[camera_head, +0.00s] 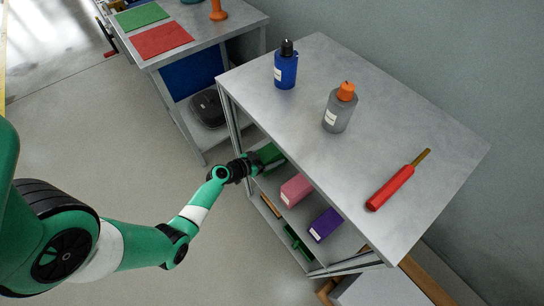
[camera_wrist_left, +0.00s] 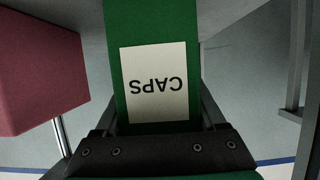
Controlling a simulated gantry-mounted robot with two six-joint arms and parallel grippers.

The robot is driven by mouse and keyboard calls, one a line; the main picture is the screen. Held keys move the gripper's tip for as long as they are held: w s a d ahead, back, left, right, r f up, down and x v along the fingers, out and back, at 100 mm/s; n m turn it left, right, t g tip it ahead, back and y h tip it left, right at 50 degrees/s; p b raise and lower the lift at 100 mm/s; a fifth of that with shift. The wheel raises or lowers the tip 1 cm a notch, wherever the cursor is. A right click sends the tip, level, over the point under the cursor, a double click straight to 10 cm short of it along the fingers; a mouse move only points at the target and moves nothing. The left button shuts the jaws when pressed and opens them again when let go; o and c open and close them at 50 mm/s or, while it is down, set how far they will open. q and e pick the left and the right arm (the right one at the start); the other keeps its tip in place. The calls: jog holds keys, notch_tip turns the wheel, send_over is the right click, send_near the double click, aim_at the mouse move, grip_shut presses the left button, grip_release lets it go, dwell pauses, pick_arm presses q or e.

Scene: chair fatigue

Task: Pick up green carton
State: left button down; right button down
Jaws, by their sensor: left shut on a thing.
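The green carton (camera_head: 269,154) is on the shelf under the grey table top, at the left end of the row of cartons. In the left wrist view the green carton (camera_wrist_left: 152,30) fills the middle and carries a white label reading CAPS, upside down. My left gripper (camera_head: 257,162) reaches in from the left and is shut on the green carton. Its dark fingers (camera_wrist_left: 158,128) lie along both sides of the carton. I cannot tell whether the carton touches the shelf. My right gripper is not in view.
A pink carton (camera_head: 296,189) stands beside the green one, also near in the left wrist view (camera_wrist_left: 40,75). A purple carton (camera_head: 325,224) is further right.

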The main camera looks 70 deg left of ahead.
pick_arm(q)
jog(key=s+d+r+p, duration=0.3)
jog(key=d+r+p, duration=0.8)
jog(key=d+p, duration=0.1)
jog(key=shift+s+d+r+p, duration=0.15)
jog(key=shift+s+d+p, duration=0.15)
jog(key=shift+d, duration=0.5)
